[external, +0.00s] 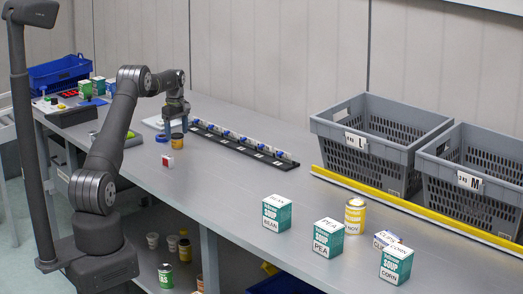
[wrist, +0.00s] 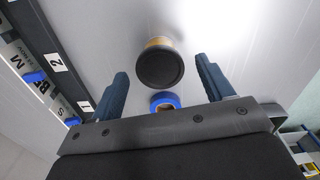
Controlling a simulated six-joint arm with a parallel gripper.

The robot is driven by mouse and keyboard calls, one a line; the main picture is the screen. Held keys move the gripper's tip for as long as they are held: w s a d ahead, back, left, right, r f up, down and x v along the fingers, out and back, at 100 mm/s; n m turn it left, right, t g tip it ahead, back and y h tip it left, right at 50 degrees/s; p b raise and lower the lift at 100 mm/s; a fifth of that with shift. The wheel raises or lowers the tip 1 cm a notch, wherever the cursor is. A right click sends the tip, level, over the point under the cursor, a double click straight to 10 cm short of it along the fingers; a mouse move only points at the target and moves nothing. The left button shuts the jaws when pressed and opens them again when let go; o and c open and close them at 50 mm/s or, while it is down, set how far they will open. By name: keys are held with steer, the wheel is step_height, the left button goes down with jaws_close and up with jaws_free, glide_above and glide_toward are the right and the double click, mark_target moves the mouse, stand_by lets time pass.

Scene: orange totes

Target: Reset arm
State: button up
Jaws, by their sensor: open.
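My gripper (external: 176,122) is open and points down over the far left part of the table. In the wrist view its two blue fingers (wrist: 164,82) stand wide apart with nothing between them touching. A small yellowish can with a dark top (external: 177,141) stands on the table just below the fingers. In the wrist view the can (wrist: 160,66) shows between and beyond the fingertips, apart from both. A blue ring-shaped roll (wrist: 164,102) lies beside it; it also shows in the external view (external: 162,138).
A black rack strip (external: 240,147) with blue-marked slots lies right of my gripper. A small red-and-white box (external: 167,161) is in front. Soup boxes (external: 276,213) and a yellow can (external: 355,217) stand at right, before grey crates (external: 350,160) and a yellow rail (external: 400,203).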

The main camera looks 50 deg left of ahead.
mark_target(177, 135)
step_height(177, 135, down, 4)
steer(key=shift+r, duration=2.3)
steer(key=shift+f, duration=0.1)
